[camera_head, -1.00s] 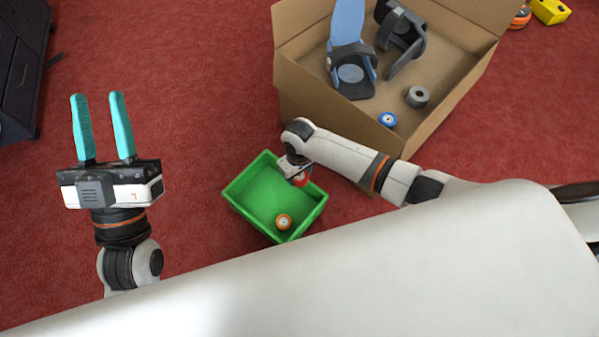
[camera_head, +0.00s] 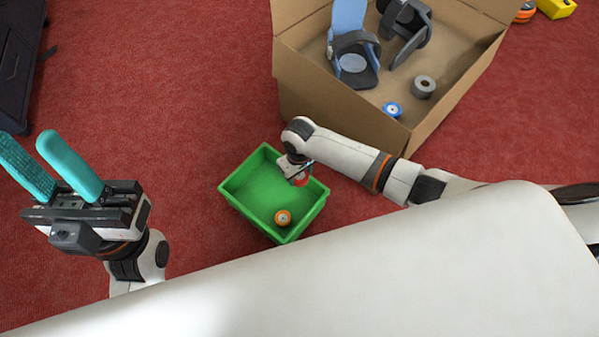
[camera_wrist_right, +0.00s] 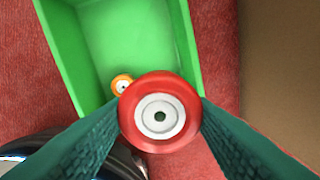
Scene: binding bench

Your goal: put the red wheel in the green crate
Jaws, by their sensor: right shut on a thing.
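The red wheel (camera_wrist_right: 160,112) has a pale hub with a dark centre hole and is gripped between the fingers of my right gripper (camera_wrist_right: 160,125). In the head view the right gripper (camera_head: 299,178) hangs over the right part of the green crate (camera_head: 236,205), with only a bit of the red wheel (camera_head: 301,179) showing. The crate also shows under the wheel in the right wrist view (camera_wrist_right: 62,45). An orange wheel (camera_head: 283,217) lies inside the crate. My left gripper (camera_head: 45,158) is open and empty at the left, its teal fingers apart.
A cardboard box (camera_head: 345,118) stands behind the crate and holds a blue sandal-like thing (camera_head: 349,25), a dark one (camera_head: 405,25), a blue wheel (camera_head: 393,110) and a grey roll (camera_head: 423,87). A dark cabinet (camera_head: 18,50) is at the left. Red carpet lies open between.

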